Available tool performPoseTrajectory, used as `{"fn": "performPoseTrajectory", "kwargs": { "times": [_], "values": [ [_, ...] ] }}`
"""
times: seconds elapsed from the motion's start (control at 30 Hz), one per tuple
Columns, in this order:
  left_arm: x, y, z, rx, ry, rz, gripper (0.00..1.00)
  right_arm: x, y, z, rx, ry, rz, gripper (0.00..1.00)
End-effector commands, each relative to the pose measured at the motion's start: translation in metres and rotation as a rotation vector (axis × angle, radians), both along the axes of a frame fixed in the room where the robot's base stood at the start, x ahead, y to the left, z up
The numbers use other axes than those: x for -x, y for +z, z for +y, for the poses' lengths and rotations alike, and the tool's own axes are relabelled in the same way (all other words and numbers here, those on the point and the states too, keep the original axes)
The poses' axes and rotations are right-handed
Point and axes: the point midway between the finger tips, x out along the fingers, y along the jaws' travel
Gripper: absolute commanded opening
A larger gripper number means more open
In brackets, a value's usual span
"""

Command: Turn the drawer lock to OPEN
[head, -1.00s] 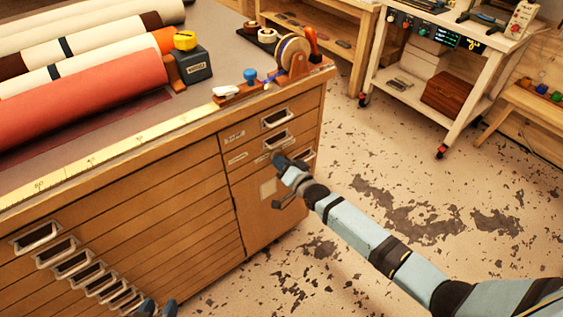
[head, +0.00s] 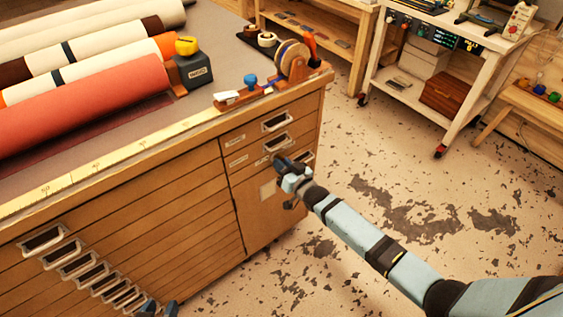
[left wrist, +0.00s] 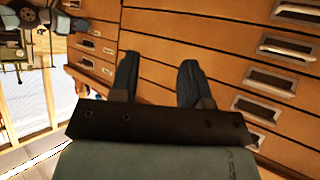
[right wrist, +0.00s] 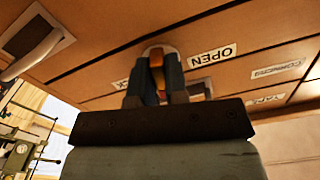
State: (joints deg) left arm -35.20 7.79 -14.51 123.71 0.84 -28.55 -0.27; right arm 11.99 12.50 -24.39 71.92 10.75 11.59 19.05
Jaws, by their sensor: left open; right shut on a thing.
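The drawer lock's orange and brass knob (right wrist: 158,78) shows in the right wrist view between the fingers of my right gripper (right wrist: 156,62), which is shut on it. An OPEN label (right wrist: 212,55), upside down in that view, is beside the knob. Another label (right wrist: 121,84) on the other side is partly hidden by a finger. In the head view my right gripper (head: 281,161) is at the cabinet's (head: 262,222) right-hand drawers and hides the lock. My left gripper (head: 158,309) is open and empty at the bottom edge; its spread fingers also show in the left wrist view (left wrist: 157,78).
Wide drawers with metal handles (head: 77,263) fill the cabinet's left part. On top lie large rolls (head: 85,100), a black box (head: 193,70) and a tape dispenser (head: 292,62). A white cart (head: 450,70) stands behind. The floor (head: 400,200) to the right is clear.

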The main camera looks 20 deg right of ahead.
Motion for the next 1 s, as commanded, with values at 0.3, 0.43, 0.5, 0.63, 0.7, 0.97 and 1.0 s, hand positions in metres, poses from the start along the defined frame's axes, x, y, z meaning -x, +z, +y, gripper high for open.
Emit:
{"fn": "performPoseTrajectory", "kwargs": {
  "times": [0.3, 0.43, 0.5, 0.63, 0.7, 0.97, 1.0],
  "values": [
    [0.0019, -0.0021, 0.0012, -0.012, 0.001, 0.016, 0.43, -0.0002, 0.0004, -0.0012, 0.281, 0.000, -0.101, 0.00],
    [0.0019, -0.0005, 0.0015, -0.013, 0.001, 0.016, 0.43, -0.0006, 0.0006, -0.0023, 0.397, -0.001, -0.144, 0.00],
    [0.0018, 0.0003, 0.0016, -0.012, 0.002, 0.016, 0.43, -0.0008, 0.0006, -0.0025, 0.460, -0.001, -0.167, 0.00],
    [0.0018, 0.0011, 0.0015, -0.011, 0.003, 0.017, 0.43, -0.0010, 0.0005, -0.0027, 0.573, 0.000, -0.208, 0.00],
    [0.0017, 0.0013, 0.0014, -0.010, 0.003, 0.017, 0.43, -0.0013, 0.0006, -0.0032, 0.631, -0.001, -0.229, 0.00],
    [0.0016, 0.0006, 0.0014, -0.009, 0.004, 0.017, 0.43, -0.0015, 0.0009, -0.0043, 0.816, 0.000, -0.297, 0.00],
    [0.0017, 0.0005, 0.0015, -0.009, 0.004, 0.017, 0.43, -0.0016, 0.0010, -0.0045, 0.839, -0.001, -0.305, 0.00]
  ]
}}
